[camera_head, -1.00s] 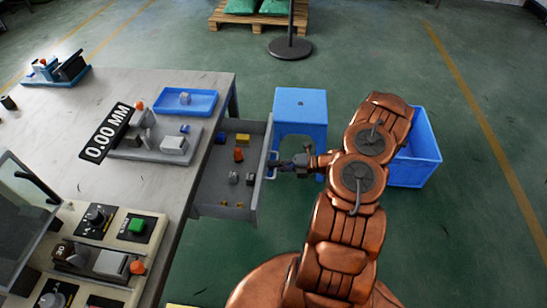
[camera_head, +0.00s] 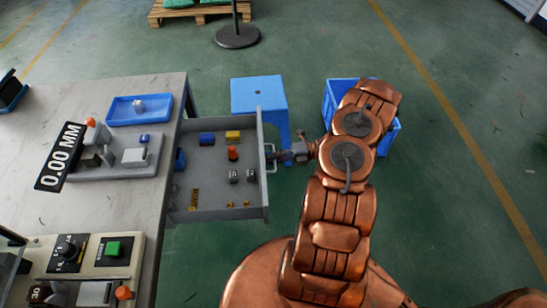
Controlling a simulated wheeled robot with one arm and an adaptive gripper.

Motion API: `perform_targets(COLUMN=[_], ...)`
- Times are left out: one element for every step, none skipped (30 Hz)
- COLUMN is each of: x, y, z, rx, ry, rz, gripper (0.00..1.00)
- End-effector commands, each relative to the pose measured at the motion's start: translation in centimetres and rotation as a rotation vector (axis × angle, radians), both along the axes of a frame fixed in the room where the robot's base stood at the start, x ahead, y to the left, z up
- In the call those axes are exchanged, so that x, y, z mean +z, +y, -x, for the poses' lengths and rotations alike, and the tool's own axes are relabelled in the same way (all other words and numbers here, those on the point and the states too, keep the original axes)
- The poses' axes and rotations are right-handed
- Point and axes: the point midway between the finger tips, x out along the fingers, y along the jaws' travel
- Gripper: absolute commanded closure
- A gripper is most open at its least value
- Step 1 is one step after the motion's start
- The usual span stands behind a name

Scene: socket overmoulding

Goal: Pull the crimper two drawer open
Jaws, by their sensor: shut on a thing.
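A grey drawer (camera_head: 215,213) stands well out from the right side of the table. Inside it lie a blue block (camera_head: 207,138), a yellow block (camera_head: 232,134), an orange piece (camera_head: 233,153), two small grey pieces marked with letters and several small yellow bits. A pale bar handle (camera_head: 271,158) is on the drawer's right-hand front. My gripper (camera_head: 276,157) is at this handle and shut on it, reaching in from the right. Its fingertips are small and partly merge with the handle in the picture.
The table (camera_head: 150,205) carries a gauge with a "0.00 MM" display (camera_head: 60,157), a blue tray (camera_head: 139,109) and a control panel (camera_head: 90,260). A blue stool (camera_head: 259,93) stands behind the drawer, and a blue crate (camera_head: 338,98) stands behind my arm. Floor to the right is clear.

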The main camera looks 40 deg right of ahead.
Motion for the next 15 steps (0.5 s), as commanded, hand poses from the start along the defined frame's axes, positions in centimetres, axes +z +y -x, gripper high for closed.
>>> perform_targets(x=[-0.03, -0.03, -0.03, -0.04, -0.03, -0.03, -0.02, -0.02, -0.01, -0.01, -0.01, 0.00, 0.00, 0.00, 0.02], y=[-0.15, -0.15, -0.16, -0.16, -0.15, -0.14, -0.14, -0.13, -0.12, -0.12, -0.12, -0.11, -0.11, -0.12, -0.20], z=[-0.10, -0.10, -0.09, -0.08, -0.08, -0.07, -0.06, -0.05, -0.04, -0.03, -0.03, -0.03, -0.02, -0.01, 0.03], rx=[-0.005, -0.005, -0.005, -0.005, -0.005, -0.004, -0.004, -0.004, -0.004, -0.004, -0.004, -0.003, -0.003, -0.003, -0.004], ry=[-0.001, -0.001, -0.001, -0.001, -0.001, -0.001, -0.001, -0.001, -0.001, 0.000, 0.000, -0.001, -0.001, -0.001, -0.001], rz=[0.003, 0.003, 0.003, 0.003, 0.003, 0.003, 0.002, 0.002, 0.002, 0.001, 0.001, 0.000, 0.000, 0.000, 0.000], gripper=[1.00, 1.00, 0.87, 0.84, 0.81, 0.78, 0.78, 0.78, 0.78, 0.78, 0.78, 0.78, 0.78, 0.78, 0.78])
